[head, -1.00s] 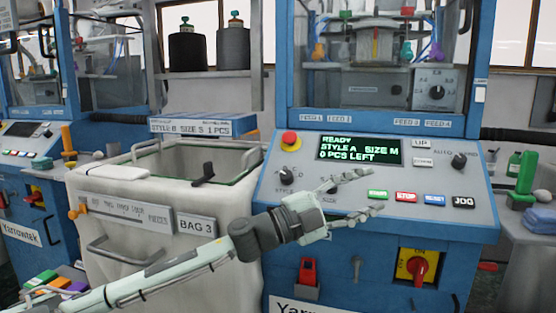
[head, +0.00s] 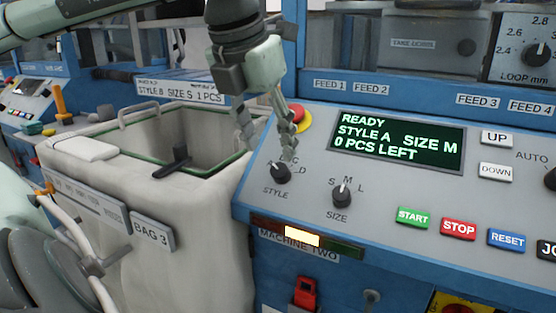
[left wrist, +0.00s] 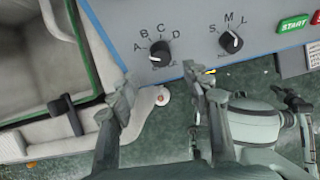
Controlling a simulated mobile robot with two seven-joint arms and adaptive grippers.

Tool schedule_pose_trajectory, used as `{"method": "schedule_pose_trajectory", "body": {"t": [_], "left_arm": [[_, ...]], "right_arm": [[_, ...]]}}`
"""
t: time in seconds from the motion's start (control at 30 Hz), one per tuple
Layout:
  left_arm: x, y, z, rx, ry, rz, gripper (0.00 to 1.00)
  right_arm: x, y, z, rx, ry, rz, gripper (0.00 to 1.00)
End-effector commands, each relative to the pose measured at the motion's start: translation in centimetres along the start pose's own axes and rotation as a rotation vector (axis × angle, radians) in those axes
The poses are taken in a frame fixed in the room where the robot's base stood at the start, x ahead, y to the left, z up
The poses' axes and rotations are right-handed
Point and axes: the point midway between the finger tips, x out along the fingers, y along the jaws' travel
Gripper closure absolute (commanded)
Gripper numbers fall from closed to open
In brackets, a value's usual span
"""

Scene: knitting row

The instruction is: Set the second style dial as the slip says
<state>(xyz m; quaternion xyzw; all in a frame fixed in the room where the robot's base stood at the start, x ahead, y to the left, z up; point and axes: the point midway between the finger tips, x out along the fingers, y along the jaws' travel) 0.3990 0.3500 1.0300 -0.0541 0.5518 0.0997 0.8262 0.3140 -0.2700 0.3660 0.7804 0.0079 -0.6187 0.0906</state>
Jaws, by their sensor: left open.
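The style dial (head: 280,173) is a black knob at the left of the sloped panel labelled MACHINE TWO. In the left wrist view the dial (left wrist: 160,52) has letters A, B, C and D around it, and its pale mark seems to point toward A. The slip (head: 180,92) behind the bag bin reads STYLE B SIZE S 1 PCS. My left gripper (head: 268,142) points down, open and empty, just above and left of the style dial. In the left wrist view its fingers (left wrist: 158,92) are apart, below the dial. My right gripper is not in view.
The size dial (head: 342,195) sits right of the style dial. A red stop button (head: 299,118) is close behind my left fingers. The screen (head: 398,143) reads READY, STYLE A, SIZE M, 0 PCS LEFT. The open bag bin (head: 100,195) stands left of the panel.

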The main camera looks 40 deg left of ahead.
Motion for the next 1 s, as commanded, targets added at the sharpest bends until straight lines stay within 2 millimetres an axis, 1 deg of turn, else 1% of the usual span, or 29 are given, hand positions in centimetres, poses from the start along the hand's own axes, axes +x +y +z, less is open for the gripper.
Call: {"method": "schedule_pose_trajectory", "body": {"t": [0.03,0.13,0.3,0.47,0.7,0.77,1.0], "left_arm": [[0.9,-0.1,-0.1,0.0,0.005,-0.004,0.51],[2.6,-0.1,-0.1,0.001,0.005,-0.004,0.51],[4.9,-0.1,-0.1,0.001,0.004,-0.005,0.51],[5.8,-0.1,0.0,0.0,0.003,-0.006,0.51],[6.0,-0.1,0.0,0.001,0.002,-0.006,0.51],[5.9,-0.1,0.0,0.001,0.002,-0.006,0.57],[5.9,-0.1,0.0,0.001,0.002,-0.006,0.87]], "right_arm": [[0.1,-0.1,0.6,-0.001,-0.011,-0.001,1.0],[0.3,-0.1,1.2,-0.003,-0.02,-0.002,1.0],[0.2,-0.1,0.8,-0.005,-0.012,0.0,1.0],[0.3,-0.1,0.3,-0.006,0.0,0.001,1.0],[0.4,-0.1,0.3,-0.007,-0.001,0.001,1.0],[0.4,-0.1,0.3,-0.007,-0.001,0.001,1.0],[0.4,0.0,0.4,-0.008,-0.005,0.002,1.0]]}}
